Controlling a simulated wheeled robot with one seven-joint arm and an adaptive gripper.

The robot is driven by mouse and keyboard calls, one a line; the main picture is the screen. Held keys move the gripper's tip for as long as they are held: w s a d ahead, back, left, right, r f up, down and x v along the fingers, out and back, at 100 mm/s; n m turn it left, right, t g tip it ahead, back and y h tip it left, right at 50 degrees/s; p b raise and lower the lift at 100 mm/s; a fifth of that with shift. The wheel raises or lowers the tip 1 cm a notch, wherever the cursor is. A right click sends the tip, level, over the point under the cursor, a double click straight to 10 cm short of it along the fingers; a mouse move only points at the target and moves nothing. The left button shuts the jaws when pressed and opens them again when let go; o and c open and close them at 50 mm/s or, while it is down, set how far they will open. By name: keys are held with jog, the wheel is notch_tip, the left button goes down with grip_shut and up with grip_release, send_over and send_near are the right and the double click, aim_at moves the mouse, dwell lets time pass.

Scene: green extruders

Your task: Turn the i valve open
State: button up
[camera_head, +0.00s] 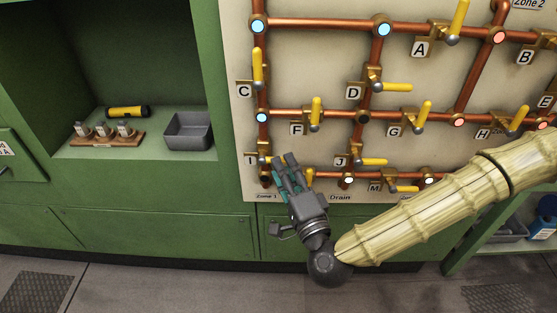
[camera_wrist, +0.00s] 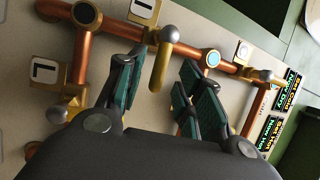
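The I valve (camera_head: 265,160) sits on the lower left vertical pipe, beside its white I label (camera_head: 250,160). The gripper partly hides it in the head view. In the wrist view its yellow handle (camera_wrist: 161,68) with a rounded grey hub stands between my two fingers. My gripper (camera_head: 286,163) is in front of the lower left of the pipe board. The gripper also shows in the wrist view (camera_wrist: 158,90), with its dark green finger pads spread apart on either side of the handle. I see no clear contact with the handle.
The pipe board (camera_head: 310,70) carries several other yellow-handled valves, with the F valve (camera_head: 316,113) and J valve (camera_head: 370,161) close by. A blue light (camera_head: 262,117) is above the I valve. A green recess at left holds a grey bin (camera_head: 188,130) and a yellow flashlight (camera_head: 126,112).

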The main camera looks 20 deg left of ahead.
jog(key=shift+x, duration=1.75)
grip_shut()
